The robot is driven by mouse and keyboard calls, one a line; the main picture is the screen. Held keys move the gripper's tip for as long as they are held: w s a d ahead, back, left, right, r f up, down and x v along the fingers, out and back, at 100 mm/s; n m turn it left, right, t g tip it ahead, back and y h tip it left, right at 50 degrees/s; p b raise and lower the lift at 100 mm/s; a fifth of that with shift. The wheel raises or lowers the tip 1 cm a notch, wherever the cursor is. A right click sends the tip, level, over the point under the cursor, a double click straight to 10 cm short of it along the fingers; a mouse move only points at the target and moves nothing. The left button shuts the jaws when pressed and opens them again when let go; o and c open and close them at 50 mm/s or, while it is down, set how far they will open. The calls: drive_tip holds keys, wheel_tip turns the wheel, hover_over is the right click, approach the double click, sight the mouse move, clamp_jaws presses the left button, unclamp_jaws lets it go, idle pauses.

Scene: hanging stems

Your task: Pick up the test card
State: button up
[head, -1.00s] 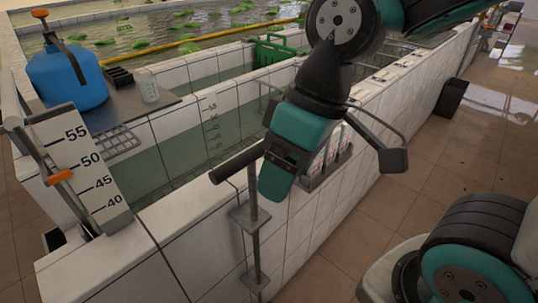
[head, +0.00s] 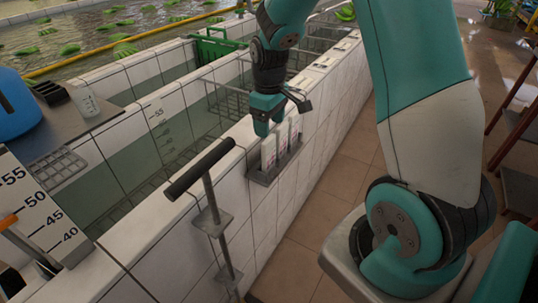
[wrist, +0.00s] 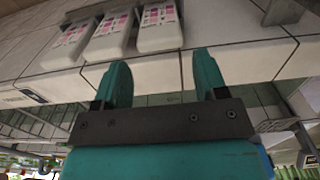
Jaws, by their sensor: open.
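Three white test cards with pink markings stand side by side in a grey holder (head: 263,178) on the outer face of the tiled tank wall. In the head view they are a near card (head: 268,152), a middle card (head: 282,138) and a far card (head: 294,127). In the wrist view three cards show along the top: left (wrist: 66,44), middle (wrist: 112,34) and right (wrist: 159,26). My gripper (head: 266,120) is just above the cards, partly in front of their tops. In the wrist view its two fingers (wrist: 162,62) are apart, with no card between them.
A post with a dark T-shaped handle (head: 200,170) stands in front of the wall, near the holder. A wire rack (head: 228,95) and green crate (head: 212,48) are at the tank behind. A depth board (head: 40,215) stands at left. Tiled floor (head: 325,190) is open at right.

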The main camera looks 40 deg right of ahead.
sight(268, 143)
drive_tip(key=f+p, duration=0.1)
drive_tip(key=f, duration=0.6)
drive_tip(key=shift+w+f+p, duration=0.15)
drive_tip(key=shift+w+p, duration=0.05)
drive_tip(key=shift+p, duration=0.1)
drive_tip(key=shift+c, duration=0.5)
drive_tip(key=c, duration=0.4)
